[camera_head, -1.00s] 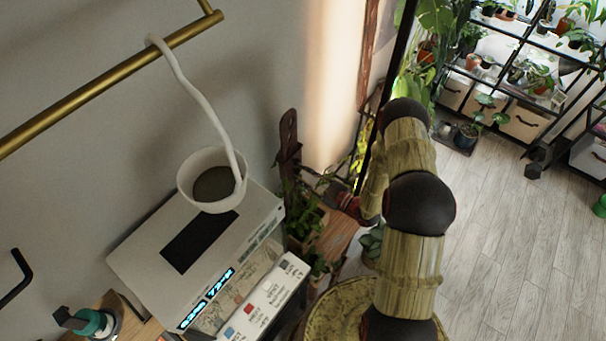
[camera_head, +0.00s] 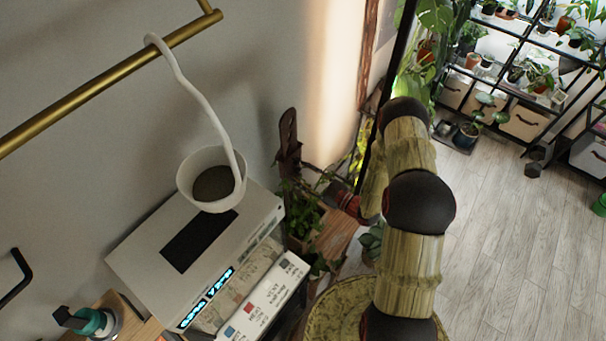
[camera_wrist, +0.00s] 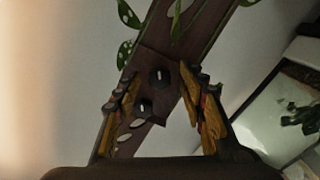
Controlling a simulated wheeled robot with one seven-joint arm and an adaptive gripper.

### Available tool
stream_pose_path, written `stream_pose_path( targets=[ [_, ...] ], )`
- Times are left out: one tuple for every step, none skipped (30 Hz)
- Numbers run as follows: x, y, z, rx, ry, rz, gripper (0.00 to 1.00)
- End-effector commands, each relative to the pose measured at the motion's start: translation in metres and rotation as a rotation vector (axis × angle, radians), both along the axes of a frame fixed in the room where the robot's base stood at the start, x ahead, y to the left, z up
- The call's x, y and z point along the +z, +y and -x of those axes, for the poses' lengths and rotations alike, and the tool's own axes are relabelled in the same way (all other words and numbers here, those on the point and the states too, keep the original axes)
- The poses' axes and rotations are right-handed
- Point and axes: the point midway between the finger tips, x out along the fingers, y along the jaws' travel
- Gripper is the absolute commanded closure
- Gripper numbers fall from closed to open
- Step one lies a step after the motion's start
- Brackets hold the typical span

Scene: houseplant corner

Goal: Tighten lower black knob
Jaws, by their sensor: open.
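A dark brown slatted post (camera_wrist: 190,32) runs diagonally through the wrist view, with a dark plate on it. Two black knobs with pale marks sit on it: an upper knob (camera_wrist: 158,77) and a lower black knob (camera_wrist: 145,107). My gripper (camera_wrist: 160,88) is open, its yellow-brown fingers on either side of the knobs. I cannot tell whether a finger touches the post. In the head view my gripper (camera_head: 343,200) is small and partly hidden behind my arm. The post's top seems to be the brown piece (camera_head: 289,150) by the wall; no knobs show there.
A brass rail (camera_head: 100,88) crosses the wall. Leafy plants (camera_head: 305,215) crowd the post. Spotted leaves (camera_wrist: 128,14) show near the knobs. Open floor (camera_head: 490,240) lies right.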

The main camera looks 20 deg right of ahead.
Motion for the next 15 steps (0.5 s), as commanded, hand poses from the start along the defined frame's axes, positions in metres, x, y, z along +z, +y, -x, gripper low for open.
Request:
stream_pose_path(
  targets=[
    [0.000,0.000,0.000,0.000,0.000,0.000,0.59],
    [0.000,0.000,0.000,0.000,0.000,0.000,0.59],
    [0.000,-0.001,0.001,-0.001,0.000,0.000,0.59],
    [0.000,-0.003,0.002,-0.001,0.000,0.000,0.59],
    [0.000,-0.004,0.004,-0.002,0.000,0.000,0.59],
    [0.000,-0.007,0.007,-0.004,0.000,0.000,0.59],
    [0.000,-0.009,0.010,-0.004,0.001,-0.001,0.59],
    [0.000,-0.012,0.013,-0.004,0.001,-0.001,0.59],
    [0.000,-0.016,0.018,-0.006,0.001,-0.001,0.59],
    [0.000,-0.019,0.023,-0.004,0.000,-0.001,0.59],
    [0.000,-0.023,0.028,-0.006,0.001,-0.001,0.59],
    [0.000,-0.027,0.034,-0.005,0.002,-0.001,0.59],
    [0.000,-0.031,0.039,-0.007,0.002,-0.001,0.59],
    [0.000,-0.034,0.044,-0.006,0.001,-0.002,0.59],
    [0.000,-0.039,0.050,-0.007,0.000,-0.001,0.59]
  ],
)
